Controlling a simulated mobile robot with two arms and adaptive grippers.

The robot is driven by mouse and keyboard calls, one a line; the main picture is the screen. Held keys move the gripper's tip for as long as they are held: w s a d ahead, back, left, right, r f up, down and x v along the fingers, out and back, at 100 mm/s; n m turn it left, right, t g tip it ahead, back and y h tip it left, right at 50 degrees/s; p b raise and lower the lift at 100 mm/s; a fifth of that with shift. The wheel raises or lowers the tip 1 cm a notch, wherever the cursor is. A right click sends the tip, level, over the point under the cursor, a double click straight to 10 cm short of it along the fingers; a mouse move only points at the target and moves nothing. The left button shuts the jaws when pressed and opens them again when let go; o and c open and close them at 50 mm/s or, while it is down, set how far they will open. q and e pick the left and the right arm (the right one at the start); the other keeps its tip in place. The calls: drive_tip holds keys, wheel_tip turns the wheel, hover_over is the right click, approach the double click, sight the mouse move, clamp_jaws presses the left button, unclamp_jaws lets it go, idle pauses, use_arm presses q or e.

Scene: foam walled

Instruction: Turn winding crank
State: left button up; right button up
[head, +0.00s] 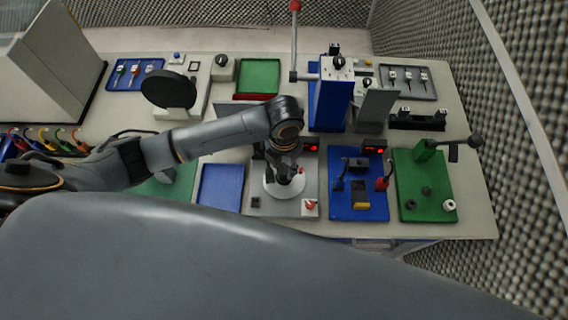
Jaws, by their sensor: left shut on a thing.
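The winding crank shows as a round pale disc (271,188) on a grey base plate (262,208) near the front middle of the bench. My left gripper (287,178) points down over this disc and is shut on the crank. The grip itself is small and dark, and the fingers and wrist hide most of the handle. My left arm reaches in from the left across the bench. My right gripper is not in view.
Right of the crank are a blue board (345,208) with black and red levers and a green board (410,170) with a dark handle. A blue tray (220,187) lies to its left. A tall blue press (330,105) stands behind. Foam walls enclose the bench.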

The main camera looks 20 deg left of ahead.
use_arm(q)
drive_tip(key=shift+n, duration=3.4)
drive_tip(key=shift+w+n, duration=0.1)
drive_tip(key=shift+n, duration=22.1)
